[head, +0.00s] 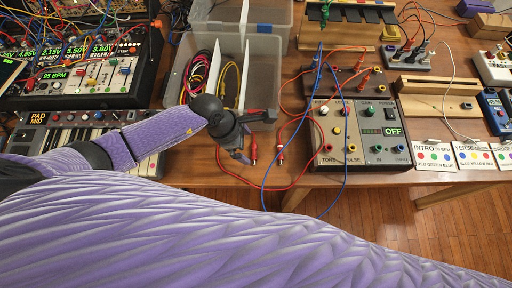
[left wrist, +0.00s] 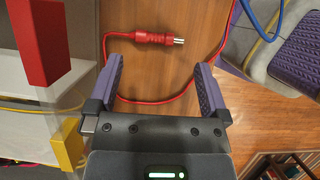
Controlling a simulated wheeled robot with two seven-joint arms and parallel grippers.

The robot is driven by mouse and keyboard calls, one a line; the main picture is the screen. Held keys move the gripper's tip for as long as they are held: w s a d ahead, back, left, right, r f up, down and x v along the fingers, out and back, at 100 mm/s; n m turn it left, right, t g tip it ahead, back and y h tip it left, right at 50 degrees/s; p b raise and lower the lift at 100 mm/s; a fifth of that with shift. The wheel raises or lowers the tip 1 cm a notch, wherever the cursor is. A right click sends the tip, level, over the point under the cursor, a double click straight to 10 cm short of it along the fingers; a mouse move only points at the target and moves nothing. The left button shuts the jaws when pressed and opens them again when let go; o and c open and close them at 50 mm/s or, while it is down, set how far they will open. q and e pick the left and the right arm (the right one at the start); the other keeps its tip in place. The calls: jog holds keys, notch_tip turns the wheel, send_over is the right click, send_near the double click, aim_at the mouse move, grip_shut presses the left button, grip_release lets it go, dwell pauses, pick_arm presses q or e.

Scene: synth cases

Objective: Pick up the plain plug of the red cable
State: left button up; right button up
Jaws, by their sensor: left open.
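A red plug (head: 253,149) with a metal tip lies on the wooden table just right of my left gripper (head: 240,156). In the left wrist view the plug (left wrist: 155,38) has no visible band, and its thin red cable (left wrist: 170,99) loops back below it, crossing between the fingers. My left gripper (left wrist: 160,85) is open and empty there, with the plug beyond its fingertips, apart from them. A second plug, red and whitish (head: 280,151), lies farther right in the head view. My right gripper is out of view.
A clear divided bin (head: 262,75) with cables stands behind my left gripper. A control box (head: 358,150) with knobs and sockets stands right, with blue cables (head: 265,180) hanging beside it. A keyboard (head: 60,135) is left. The table's front edge is close.

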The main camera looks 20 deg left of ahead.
aim_at(254, 154)
pick_arm(q)
jog(key=b+x, duration=0.1)
jog(key=x, duration=0.4)
jog(key=shift+s+a+b, duration=0.1)
jog(key=shift+a+b, duration=0.05)
jog(key=shift+b, duration=0.25)
jog(key=shift+r, duration=0.1)
jog(key=c, duration=1)
